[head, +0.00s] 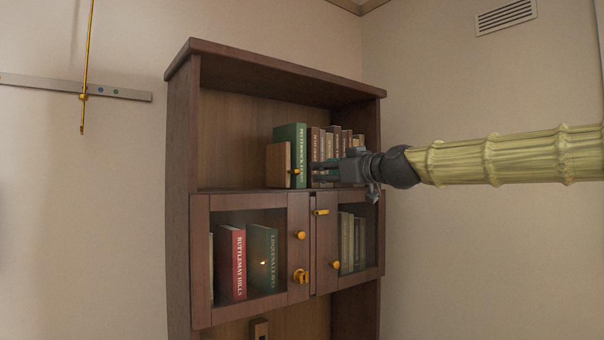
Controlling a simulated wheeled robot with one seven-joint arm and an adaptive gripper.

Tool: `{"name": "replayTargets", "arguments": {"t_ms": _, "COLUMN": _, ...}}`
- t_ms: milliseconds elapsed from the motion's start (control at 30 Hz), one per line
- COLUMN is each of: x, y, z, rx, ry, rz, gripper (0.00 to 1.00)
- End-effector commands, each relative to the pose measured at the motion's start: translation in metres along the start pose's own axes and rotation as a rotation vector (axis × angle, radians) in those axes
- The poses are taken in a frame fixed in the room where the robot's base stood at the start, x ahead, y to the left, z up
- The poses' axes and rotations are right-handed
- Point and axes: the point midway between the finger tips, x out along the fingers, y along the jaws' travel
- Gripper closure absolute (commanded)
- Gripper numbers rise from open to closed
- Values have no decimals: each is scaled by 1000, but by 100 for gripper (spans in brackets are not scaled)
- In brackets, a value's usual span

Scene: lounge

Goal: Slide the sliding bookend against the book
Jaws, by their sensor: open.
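The wooden bookend (278,166) stands upright on the open upper shelf, with a small yellow knob near its right edge. A green book (297,142) stands just right of and behind it. I cannot tell whether the two touch. My gripper (318,171) reaches in from the right, in front of the row of books, with its fingers towards the bookend. It is open, and no object shows between its fingers. The fingers hide the lower parts of some books.
Several brown books (333,140) stand right of the green book. The shelf (235,189) is bare left of the bookend. Below are two glass cabinet doors (250,205) with yellow knobs and latches, and books behind them. The cabinet's left side wall (183,150) bounds the shelf.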

Motion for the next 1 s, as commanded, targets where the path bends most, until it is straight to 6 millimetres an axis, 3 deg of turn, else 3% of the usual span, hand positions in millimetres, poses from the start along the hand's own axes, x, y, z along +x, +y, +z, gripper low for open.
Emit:
{"name": "replayTargets", "arguments": {"t_ms": 700, "x": 88, "y": -5, "z": -1, "rx": 3, "ry": -1, "rz": -7, "gripper": 59}}
{"name": "replayTargets", "arguments": {"t_ms": 1000, "x": 107, "y": -4, "z": 0, "rx": 3, "ry": -1, "rz": -5, "gripper": 59}}
